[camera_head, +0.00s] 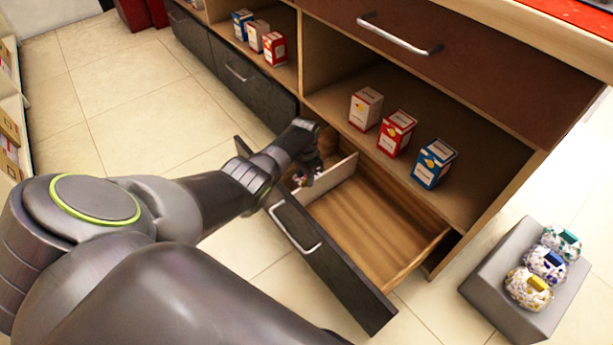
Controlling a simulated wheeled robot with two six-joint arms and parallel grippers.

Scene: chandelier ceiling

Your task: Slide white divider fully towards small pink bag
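An open drawer (345,277) with a dark front and a wooden inside stands out from the lower part of the cabinet. A white divider (335,176) crosses it, closer to its left end, with a wide empty compartment to the right. My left arm reaches over the drawer front, and my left gripper (305,180) is low in the left part of the drawer, beside or touching the divider. Its fingers are small and partly hidden by my wrist, so I cannot tell whether they are open. I cannot make out a pink bag. My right gripper is not in view.
White, red and blue boxes (396,133) stand on the shelf above the drawer. A closed drawer (240,76) is further left. A grey block (500,285) with patterned round items stands at the right. Tiled floor (130,105) is free at the left.

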